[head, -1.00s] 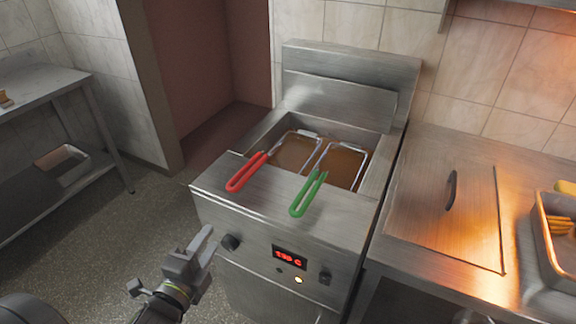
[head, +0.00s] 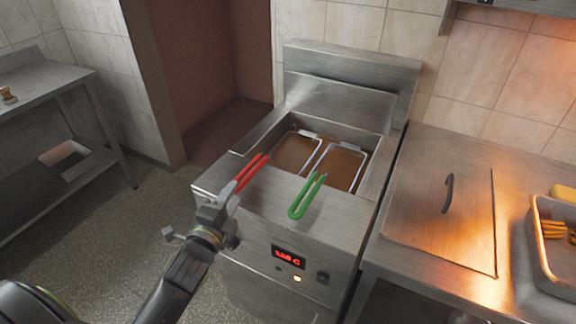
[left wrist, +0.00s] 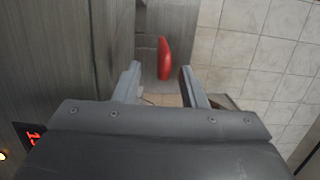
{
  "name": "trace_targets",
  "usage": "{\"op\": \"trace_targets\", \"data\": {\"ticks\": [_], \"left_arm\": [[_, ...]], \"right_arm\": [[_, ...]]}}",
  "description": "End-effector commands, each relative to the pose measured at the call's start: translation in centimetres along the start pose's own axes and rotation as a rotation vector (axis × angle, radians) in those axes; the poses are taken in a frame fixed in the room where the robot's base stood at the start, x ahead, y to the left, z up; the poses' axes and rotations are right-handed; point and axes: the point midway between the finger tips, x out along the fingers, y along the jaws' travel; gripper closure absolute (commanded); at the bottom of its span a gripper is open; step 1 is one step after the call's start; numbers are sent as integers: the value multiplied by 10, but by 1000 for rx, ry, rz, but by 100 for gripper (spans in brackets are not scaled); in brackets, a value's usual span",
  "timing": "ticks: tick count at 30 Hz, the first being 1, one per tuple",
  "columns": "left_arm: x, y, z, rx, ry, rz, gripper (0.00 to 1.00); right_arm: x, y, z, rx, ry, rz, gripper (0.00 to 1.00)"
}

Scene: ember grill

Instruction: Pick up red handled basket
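The red handle (head: 250,172) belongs to the left basket (head: 293,150), which sits in the fryer's oil. My left gripper (head: 228,197) is at the near end of the red handle in the head view. In the left wrist view the red handle (left wrist: 164,58) lies just beyond and between the two spread fingertips of my left gripper (left wrist: 158,72). The fingers are open and apart from each other. The handle's near end is partly hidden by the gripper in the head view. My right gripper is not in view.
A green-handled (head: 307,196) basket sits right beside the red one in the fryer (head: 235,252). A steel counter with a lidded section (head: 440,225) and a tray of fries (head: 538,248) stands to the right. A steel table (head: 45,85) is at the left.

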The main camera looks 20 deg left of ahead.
Motion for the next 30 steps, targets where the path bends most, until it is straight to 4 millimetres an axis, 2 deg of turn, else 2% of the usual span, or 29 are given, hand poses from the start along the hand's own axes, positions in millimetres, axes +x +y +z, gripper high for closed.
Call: {"op": "trace_targets", "data": {"ticks": [5, 15, 24, 26, 30], "left_arm": [[10, -1, 0, -1, 0, 0, 62], [52, -5, -5, 0, 1, 0, 62], [57, -4, -4, 0, 1, 1, 62], [57, -4, -4, 0, 1, 1, 67], [57, -3, -4, 0, 1, 1, 85]], "right_arm": [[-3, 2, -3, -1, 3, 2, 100], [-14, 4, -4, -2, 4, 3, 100], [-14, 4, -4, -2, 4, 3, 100], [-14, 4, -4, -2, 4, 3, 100], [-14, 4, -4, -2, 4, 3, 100]]}}
